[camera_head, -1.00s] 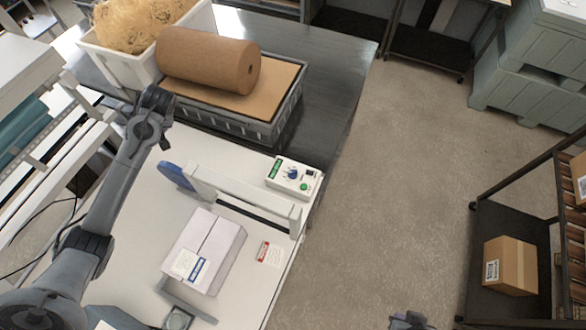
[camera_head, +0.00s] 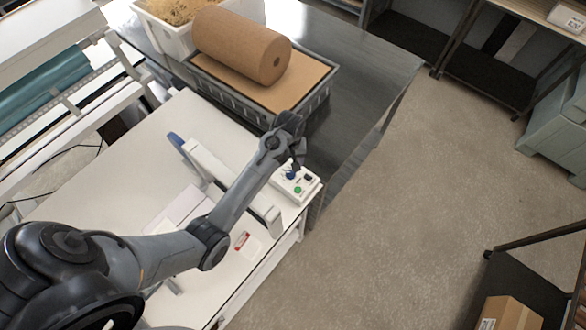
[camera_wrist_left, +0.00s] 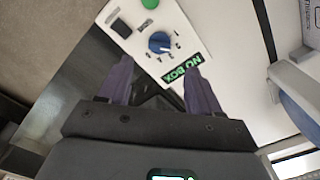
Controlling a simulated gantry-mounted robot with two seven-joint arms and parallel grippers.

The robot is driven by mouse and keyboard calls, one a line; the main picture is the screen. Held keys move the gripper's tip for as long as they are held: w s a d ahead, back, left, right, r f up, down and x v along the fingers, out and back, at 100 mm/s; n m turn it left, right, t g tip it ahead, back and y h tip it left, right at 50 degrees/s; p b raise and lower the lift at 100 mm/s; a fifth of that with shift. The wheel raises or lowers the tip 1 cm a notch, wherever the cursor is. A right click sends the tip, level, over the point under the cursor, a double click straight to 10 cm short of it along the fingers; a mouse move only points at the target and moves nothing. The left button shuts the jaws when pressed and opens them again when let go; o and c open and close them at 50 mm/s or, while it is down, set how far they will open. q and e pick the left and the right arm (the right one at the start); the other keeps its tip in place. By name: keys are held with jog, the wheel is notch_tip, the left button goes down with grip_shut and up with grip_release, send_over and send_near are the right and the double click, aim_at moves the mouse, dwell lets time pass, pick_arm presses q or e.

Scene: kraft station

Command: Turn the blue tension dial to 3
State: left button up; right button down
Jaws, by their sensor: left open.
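The blue tension dial (camera_wrist_left: 159,42) sits on a white control box (camera_wrist_left: 140,20) with small marks around it. In the head view the dial (camera_head: 291,174) is partly hidden by my left gripper (camera_head: 295,158), which is over the far-left side of the control box (camera_head: 305,188). In the left wrist view my left gripper (camera_wrist_left: 160,75) is open, with its two dark fingers apart and empty, pointing toward the dial. The dial lies just beyond the fingertips, not between them. Its setting is too small to read surely. My right gripper is not in view.
A green button (camera_wrist_left: 150,3) and a black switch (camera_wrist_left: 121,28) share the box, beside a green display reading "NO BOX" (camera_wrist_left: 182,68). A white sealer bar (camera_head: 205,162) crosses the white table (camera_head: 130,150). A brown paper roll (camera_head: 240,45) lies behind.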

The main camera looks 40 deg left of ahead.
aim_at(291, 172)
pick_arm(q)
notch_tip(291, 172, down, 8)
jog(key=shift+r+p, duration=0.15)
jog(key=shift+p, duration=0.35)
jog(key=c, duration=1)
jog(key=shift+c, duration=0.2)
jog(key=shift+m, duration=0.4)
jog(key=m, duration=0.3)
jog(key=shift+m, duration=2)
